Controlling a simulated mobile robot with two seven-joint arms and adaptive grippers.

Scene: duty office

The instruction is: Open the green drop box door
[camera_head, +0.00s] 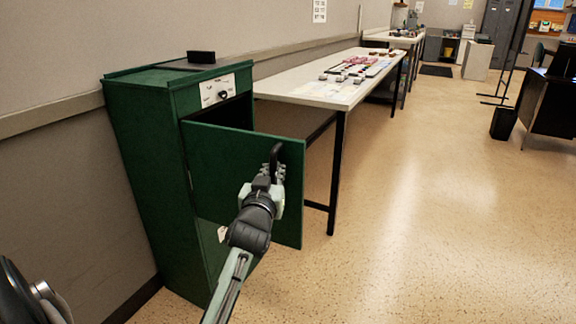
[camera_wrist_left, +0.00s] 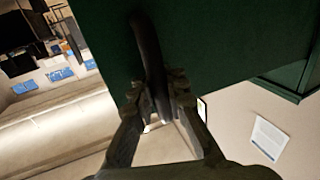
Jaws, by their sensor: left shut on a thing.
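The green drop box (camera_head: 150,170) stands against the wall at the left in the head view. Its green door (camera_head: 228,165) stands ajar, swung out from the front, with a dark gap along its top. The black door handle (camera_head: 273,158) is near the door's right edge. My left gripper (camera_head: 270,180) is at the handle and shut on it. In the left wrist view, the dark curved handle (camera_wrist_left: 150,55) runs between the fingers of my left gripper (camera_wrist_left: 158,95), with the green door (camera_wrist_left: 210,40) behind. My right gripper is not in view.
A white panel with a black knob (camera_head: 221,93) is above the door. A black block (camera_head: 201,57) lies on top of the box. A long table (camera_head: 290,88) with several small items stands just behind the door. The floor (camera_head: 420,220) to the right is clear.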

